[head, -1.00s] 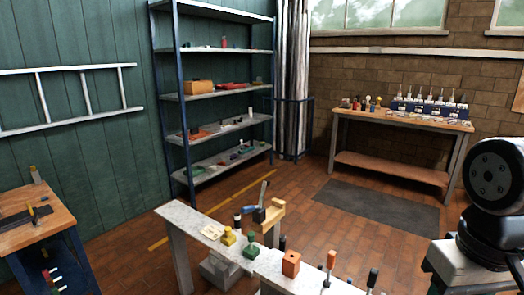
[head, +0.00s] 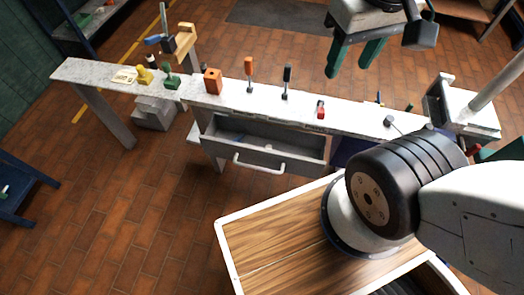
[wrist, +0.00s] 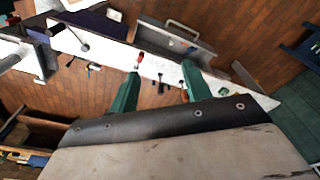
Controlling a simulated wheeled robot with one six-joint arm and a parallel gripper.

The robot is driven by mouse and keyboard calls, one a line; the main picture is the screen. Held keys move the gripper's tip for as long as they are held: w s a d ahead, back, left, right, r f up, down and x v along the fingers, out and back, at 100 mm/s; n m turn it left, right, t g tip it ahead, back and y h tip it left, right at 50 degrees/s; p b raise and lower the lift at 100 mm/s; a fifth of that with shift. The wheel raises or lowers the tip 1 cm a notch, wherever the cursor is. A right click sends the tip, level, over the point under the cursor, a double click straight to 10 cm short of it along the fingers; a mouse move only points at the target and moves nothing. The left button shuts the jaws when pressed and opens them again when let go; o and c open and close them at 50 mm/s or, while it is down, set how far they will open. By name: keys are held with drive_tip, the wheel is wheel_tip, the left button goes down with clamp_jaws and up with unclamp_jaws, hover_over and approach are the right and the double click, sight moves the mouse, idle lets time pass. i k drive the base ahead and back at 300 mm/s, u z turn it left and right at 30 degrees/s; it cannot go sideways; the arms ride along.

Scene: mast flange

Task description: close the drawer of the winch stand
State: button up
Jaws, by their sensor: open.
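The winch stand (head: 335,108) is a long, narrow, pale speckled bench in the head view. Its grey drawer (head: 262,153) is pulled out toward me below the top, with the inside showing and a pale bar handle (head: 258,168) on its front. The drawer (wrist: 172,39) and its handle (wrist: 183,28) also show in the wrist view, beyond the bench top. My gripper (head: 350,64) has green fingers. It is open and empty, above the far side of the stand and apart from the drawer. The wrist view shows both fingers (wrist: 162,70) spread over the bench.
An orange block (head: 212,81), upright handled tools (head: 249,72) and a small red item (head: 320,109) stand on the bench top. A vise-like fixture (head: 465,105) is at its right end. Brick floor (head: 150,215) lies free in front and left of the drawer.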

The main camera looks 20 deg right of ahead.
sight(300, 153)
drive_tip(key=k, duration=1.2)
drive_tip(key=z, duration=0.8)
drive_tip(key=i, duration=1.15)
drive_tip(key=u, duration=0.35)
